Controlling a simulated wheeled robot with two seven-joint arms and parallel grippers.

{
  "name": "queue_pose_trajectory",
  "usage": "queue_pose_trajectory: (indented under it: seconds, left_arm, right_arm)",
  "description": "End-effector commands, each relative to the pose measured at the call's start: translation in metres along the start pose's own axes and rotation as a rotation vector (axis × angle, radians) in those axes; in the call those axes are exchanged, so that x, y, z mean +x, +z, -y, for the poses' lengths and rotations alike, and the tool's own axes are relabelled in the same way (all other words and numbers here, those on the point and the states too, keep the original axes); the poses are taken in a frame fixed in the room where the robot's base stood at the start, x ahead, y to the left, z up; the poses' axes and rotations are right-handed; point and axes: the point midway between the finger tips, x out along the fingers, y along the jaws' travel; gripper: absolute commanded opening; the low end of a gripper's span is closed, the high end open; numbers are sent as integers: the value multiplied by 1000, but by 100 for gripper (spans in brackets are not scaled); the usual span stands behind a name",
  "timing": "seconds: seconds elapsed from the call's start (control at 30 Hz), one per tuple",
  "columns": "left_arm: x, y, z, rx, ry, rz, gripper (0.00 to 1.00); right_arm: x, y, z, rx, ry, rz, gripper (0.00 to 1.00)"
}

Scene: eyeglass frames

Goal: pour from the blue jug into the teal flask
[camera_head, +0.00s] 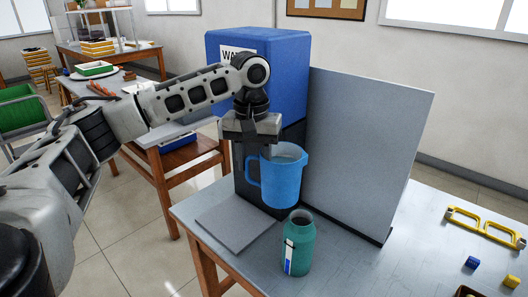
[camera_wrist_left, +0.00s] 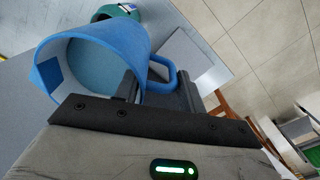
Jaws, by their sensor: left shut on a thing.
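The blue jug (camera_head: 282,178) hangs in the air above the table, roughly upright, a little behind and left of the teal flask. My left gripper (camera_head: 250,152) is shut on its handle at the jug's left side. In the left wrist view the jug (camera_wrist_left: 88,62) shows its open mouth, with a bluish surface inside; I cannot tell how full it is. The teal flask (camera_head: 299,245) stands upright and open on the table, with a blue and white label, apart from the jug. Part of it also shows in the left wrist view (camera_wrist_left: 118,11). My right gripper is not in view.
A grey panel (camera_head: 365,150) stands upright behind the jug, beside a blue box (camera_head: 265,65). A flat grey plate (camera_head: 237,222) lies left of the flask.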

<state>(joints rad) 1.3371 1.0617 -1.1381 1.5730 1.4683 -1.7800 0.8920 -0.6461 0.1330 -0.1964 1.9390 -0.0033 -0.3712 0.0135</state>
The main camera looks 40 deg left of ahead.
Motion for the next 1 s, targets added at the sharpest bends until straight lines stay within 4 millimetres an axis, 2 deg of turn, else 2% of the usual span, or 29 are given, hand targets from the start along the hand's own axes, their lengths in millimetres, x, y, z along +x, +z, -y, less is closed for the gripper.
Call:
queue_pose_trajectory:
  seconds: [0.5, 0.7, 1.0]
  left_arm:
    - [38, 0, 1, 1, -3, -1, 0]
    - [17, -1, 2, 5, -200, -3, 0]
    - [18, 0, 4, 0, -208, 2, 0]
  right_arm:
    - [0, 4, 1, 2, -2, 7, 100]
    - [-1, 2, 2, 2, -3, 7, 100]
    - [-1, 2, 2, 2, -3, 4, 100]
